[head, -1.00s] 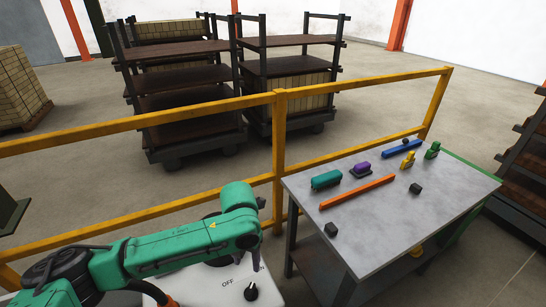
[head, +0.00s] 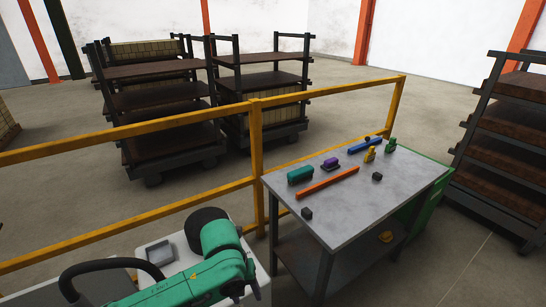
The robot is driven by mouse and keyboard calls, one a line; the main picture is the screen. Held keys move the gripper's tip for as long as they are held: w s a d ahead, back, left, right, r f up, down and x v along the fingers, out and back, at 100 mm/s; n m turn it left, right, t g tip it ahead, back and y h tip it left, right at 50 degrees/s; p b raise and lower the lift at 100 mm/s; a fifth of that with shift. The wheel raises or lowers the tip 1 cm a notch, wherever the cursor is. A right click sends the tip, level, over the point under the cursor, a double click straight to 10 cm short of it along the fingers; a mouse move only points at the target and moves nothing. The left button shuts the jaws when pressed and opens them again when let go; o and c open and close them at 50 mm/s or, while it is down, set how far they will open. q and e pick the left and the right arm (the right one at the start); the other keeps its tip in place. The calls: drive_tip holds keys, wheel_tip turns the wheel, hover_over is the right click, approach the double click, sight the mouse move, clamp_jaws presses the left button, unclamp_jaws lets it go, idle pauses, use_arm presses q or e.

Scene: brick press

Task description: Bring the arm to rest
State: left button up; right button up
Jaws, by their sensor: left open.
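My left arm, green with black joints, comes in at the bottom left over a white box (head: 263,262). My left gripper (head: 247,292) is open at the lower edge of the view, pointing down beside the box's right side. Its dark fingers show only partly, and I see nothing held between them. The arm hides much of the box's top. My right gripper is not in view.
A yellow railing (head: 150,128) runs behind the arm. To the right stands a grey table (head: 340,215) with an orange bar (head: 328,183), a teal block (head: 300,174) and other small parts. Shelf carts (head: 160,145) stand beyond the railing; another rack (head: 505,150) is at right.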

use_arm(q)
drive_tip(key=s+a+f+n+t, duration=0.15)
drive_tip(key=s+a+n, duration=0.3)
drive_tip(key=n, duration=0.65)
drive_tip(key=s+a+f+n+t+y, duration=0.1)
drive_tip(key=s+a+f+n, duration=0.15)
drive_tip(key=a+n, duration=0.6)
drive_tip(key=s+a+f+n+t, duration=0.1)
drive_tip(key=s+a+n, duration=0.25)
drive_tip(key=n, duration=0.95)
wheel_tip(320, 180, down, 21)
drive_tip(key=s+g, duration=0.2)
drive_tip(key=s+a+f+g, duration=0.1)
drive_tip(key=s+a+f, duration=0.2)
drive_tip(key=s+f, duration=1.3)
drive_tip(key=shift+s+y, duration=0.3)
drive_tip(key=shift+s, duration=0.7)
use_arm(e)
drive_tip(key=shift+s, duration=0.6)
